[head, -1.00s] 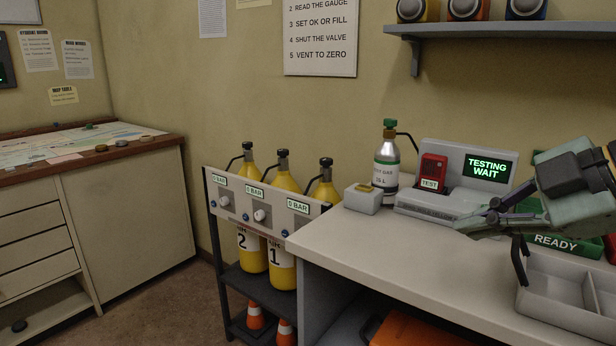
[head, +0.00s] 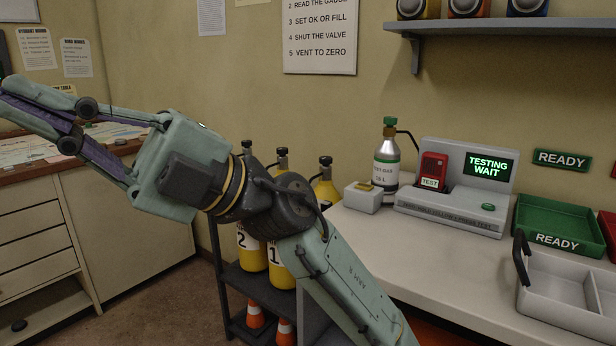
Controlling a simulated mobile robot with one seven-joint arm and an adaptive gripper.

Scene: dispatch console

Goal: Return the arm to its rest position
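My arm crosses the head view from the bottom middle up to the left. My gripper (head: 45,125) is raised at the left, in front of the wall and the map table. Its two fingers spread apart, one above the other, and nothing shows between them. The finger ends reach the left edge of the picture. The arm hides most of the cylinder rack and its gauge panel.
The testing station (head: 455,205) reads "TESTING WAIT" and holds a red device (head: 433,170). A gas bottle (head: 386,172) stands beside it. A green READY tray (head: 560,212) and a grey divided tray (head: 570,310) are at the right. The map table (head: 130,215) is behind my gripper.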

